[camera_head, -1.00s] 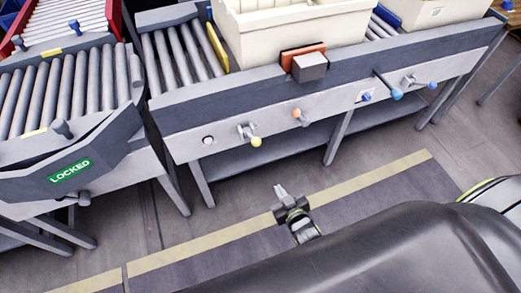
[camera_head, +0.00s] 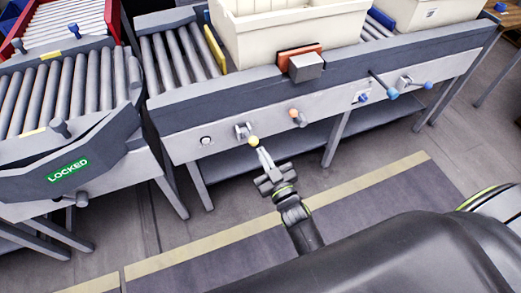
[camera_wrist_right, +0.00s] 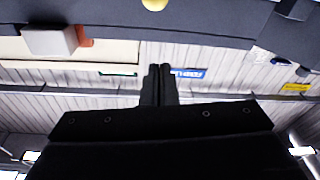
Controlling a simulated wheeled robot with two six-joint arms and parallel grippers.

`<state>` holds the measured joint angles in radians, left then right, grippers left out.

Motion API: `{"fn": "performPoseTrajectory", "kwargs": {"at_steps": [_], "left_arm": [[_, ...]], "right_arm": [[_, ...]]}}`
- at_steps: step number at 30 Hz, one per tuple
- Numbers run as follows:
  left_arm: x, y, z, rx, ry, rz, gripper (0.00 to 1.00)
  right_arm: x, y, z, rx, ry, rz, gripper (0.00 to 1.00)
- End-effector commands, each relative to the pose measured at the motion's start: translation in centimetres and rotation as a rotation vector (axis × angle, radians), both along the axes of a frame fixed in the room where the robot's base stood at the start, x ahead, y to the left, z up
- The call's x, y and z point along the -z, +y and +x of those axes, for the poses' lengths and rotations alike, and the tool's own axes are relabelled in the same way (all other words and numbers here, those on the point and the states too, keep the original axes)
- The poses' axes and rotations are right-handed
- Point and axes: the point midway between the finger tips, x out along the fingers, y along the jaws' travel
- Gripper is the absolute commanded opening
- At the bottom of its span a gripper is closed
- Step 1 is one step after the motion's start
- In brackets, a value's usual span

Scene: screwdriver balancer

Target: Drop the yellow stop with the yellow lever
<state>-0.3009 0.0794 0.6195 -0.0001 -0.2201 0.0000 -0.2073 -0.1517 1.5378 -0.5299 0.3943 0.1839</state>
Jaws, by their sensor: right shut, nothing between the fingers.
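The yellow stop (camera_head: 215,48) is a yellow plate standing upright across the rollers, left of the cream crate. The yellow lever (camera_head: 254,141) is a short arm with a yellow ball knob on the conveyor's front panel, its knob hanging down to the right of its pivot. My right gripper (camera_head: 263,157) is shut and empty, its fingertips just below the yellow knob. I cannot tell whether they touch it. In the right wrist view the yellow knob (camera_wrist_right: 154,4) is at the top edge, beyond the closed fingers (camera_wrist_right: 159,72). My left gripper is not in view.
An orange lever (camera_head: 297,116) and blue-knobbed levers (camera_head: 393,93) sit farther right on the same panel. The cream crate (camera_head: 280,40) stands on the conveyor behind an orange plate with a grey block (camera_head: 306,66). A section marked LOCKED (camera_head: 69,170) is at left.

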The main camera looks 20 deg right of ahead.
Motion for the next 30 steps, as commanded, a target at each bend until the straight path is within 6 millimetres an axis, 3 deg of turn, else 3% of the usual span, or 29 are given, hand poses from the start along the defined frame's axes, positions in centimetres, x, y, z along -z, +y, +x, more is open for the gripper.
{"fn": "performPoseTrajectory", "kwargs": {"at_steps": [14,16,21,30], "left_arm": [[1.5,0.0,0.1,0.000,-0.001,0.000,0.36],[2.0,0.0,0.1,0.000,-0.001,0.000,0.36],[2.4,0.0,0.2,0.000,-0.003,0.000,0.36],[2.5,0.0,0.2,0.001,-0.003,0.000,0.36]], "right_arm": [[-1.1,0.9,9.0,-0.001,-0.002,0.000,0.00],[0.5,0.6,8.5,0.000,0.005,-0.001,0.00],[2.2,0.2,8.1,0.000,0.003,0.000,0.00],[2.7,0.0,7.9,0.000,0.001,0.000,0.00]]}}
